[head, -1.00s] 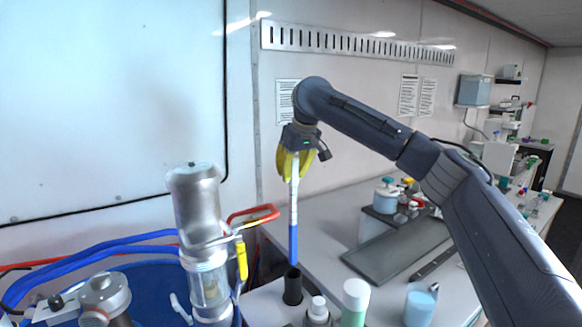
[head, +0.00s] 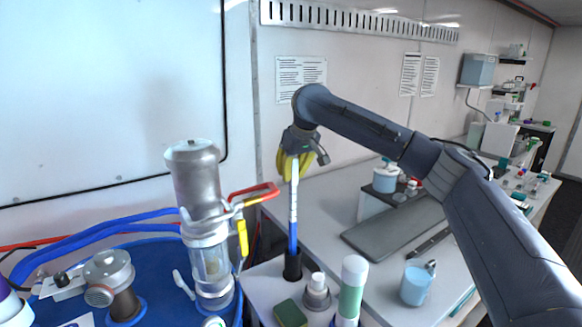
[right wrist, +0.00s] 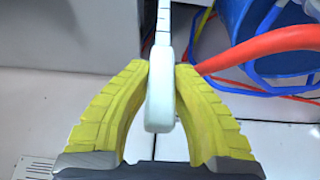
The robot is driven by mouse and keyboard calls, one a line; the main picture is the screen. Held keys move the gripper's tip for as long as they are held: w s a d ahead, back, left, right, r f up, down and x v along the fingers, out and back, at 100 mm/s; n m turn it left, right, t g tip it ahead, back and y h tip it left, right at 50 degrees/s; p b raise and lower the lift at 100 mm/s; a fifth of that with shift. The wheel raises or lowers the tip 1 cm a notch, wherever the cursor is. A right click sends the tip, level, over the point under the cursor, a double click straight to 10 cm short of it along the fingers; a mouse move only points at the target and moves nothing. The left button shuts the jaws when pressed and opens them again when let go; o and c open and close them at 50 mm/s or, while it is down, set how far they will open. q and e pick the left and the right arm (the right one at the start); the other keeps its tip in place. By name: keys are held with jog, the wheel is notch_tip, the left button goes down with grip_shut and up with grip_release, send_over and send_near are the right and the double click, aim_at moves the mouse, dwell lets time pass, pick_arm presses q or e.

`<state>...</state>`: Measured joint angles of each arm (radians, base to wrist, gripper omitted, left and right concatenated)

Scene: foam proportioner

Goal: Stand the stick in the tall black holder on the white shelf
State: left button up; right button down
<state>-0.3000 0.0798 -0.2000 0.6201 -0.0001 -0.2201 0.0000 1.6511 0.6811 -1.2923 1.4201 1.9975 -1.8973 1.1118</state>
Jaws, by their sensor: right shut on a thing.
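The stick (head: 293,205) is white above and blue below, and stands nearly upright. Its blue lower end is at the mouth of the tall black holder (head: 292,267) and appears to be inside it; how deep is hidden. The holder stands on the white shelf (head: 262,285). My right gripper (head: 294,168) has yellow fingers and is shut on the stick's upper white end, above the holder. In the right wrist view the yellow fingers (right wrist: 161,75) pinch the white end of the stick (right wrist: 158,104). My left gripper is not in view.
Beside the holder stand a small capped bottle (head: 317,292), a green tube with white cap (head: 352,290) and a green sponge (head: 290,314). A metal and glass device (head: 205,230) with a red handle is close on the left. A blue cup (head: 416,284) stands right.

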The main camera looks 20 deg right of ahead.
aim_at(291, 183)
jog(key=shift+f, duration=1.8)
jog(key=c, duration=1.2)
grip_release()
jog(key=v, duration=1.2)
